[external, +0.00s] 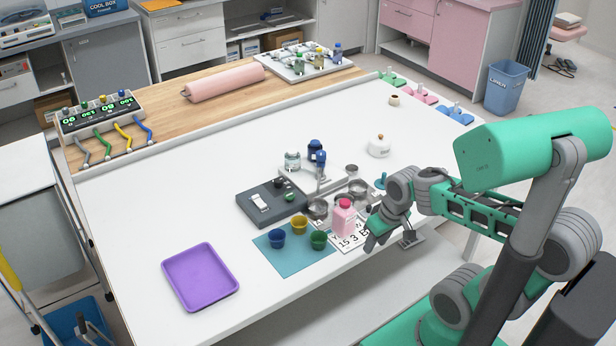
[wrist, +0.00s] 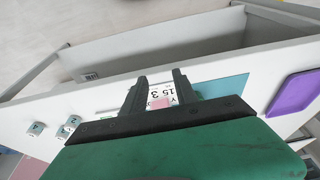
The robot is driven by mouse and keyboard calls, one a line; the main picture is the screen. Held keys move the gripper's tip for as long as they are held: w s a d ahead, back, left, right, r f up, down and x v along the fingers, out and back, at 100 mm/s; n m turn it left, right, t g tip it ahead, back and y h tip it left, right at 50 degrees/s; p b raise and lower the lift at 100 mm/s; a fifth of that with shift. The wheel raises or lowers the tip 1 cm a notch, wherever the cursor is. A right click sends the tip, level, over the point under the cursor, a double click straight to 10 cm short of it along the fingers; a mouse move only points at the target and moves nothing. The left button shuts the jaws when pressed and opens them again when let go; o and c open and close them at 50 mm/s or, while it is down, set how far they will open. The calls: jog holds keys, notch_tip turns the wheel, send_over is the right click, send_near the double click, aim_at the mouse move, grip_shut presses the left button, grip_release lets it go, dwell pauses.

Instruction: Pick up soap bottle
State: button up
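The soap bottle is a pink bottle (external: 343,218) with a darker pink cap, standing upright near the table's front edge on a white card with printed numbers (external: 350,243). My gripper (external: 371,242) is just right of the bottle in the external view. In the wrist view, my gripper's two dark fingers (wrist: 160,78) are apart. A small pink patch, likely the bottle (wrist: 160,103), shows between them near the palm, with the numbered card (wrist: 161,91) beyond. I see no clear contact with the bottle. The gripper body hides much of the wrist view.
A balance scale (external: 357,190) with metal pans stands close behind. A purple tray (external: 200,277) lies left. The table's left half is mostly clear.

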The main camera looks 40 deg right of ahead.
aim_at(349, 221)
jog(key=o, duration=0.9)
